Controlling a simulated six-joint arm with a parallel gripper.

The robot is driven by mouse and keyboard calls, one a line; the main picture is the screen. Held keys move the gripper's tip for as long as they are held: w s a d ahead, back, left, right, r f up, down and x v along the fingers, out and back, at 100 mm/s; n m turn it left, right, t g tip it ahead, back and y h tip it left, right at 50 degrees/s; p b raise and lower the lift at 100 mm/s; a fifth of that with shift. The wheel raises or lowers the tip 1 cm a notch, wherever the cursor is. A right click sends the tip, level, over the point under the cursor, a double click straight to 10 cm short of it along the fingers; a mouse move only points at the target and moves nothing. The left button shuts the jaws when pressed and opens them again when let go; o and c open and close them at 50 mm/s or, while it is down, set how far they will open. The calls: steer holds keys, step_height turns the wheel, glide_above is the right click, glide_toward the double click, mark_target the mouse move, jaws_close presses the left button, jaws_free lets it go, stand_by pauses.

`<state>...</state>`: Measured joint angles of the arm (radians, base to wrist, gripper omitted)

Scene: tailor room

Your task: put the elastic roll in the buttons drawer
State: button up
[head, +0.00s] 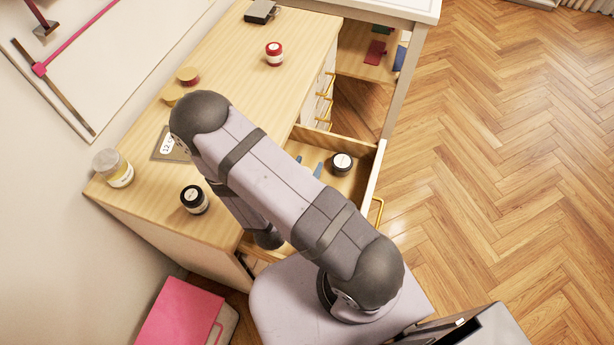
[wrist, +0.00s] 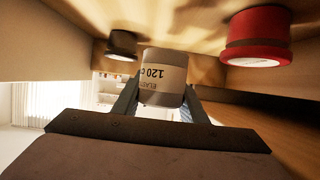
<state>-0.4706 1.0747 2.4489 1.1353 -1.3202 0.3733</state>
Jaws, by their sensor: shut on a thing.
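The elastic roll (wrist: 163,75), a pale cylinder with a printed tan label, is between the two fingers of my gripper (wrist: 162,90) in the wrist view. The gripper is shut on it. The wrist view looks upside down, and wooden walls flank the roll. An open drawer (head: 359,185) shows in the head view, partly behind my arm. My gripper and the roll are hidden there. No drawer name is readable, so I cannot tell whether it is the buttons drawer.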

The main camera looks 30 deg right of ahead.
steer(key=shift+f, duration=0.2)
steer(key=shift+f, duration=2.15)
steer(key=shift+f, duration=0.1)
steer(key=o, duration=1)
steer(key=shift+a, duration=0.1)
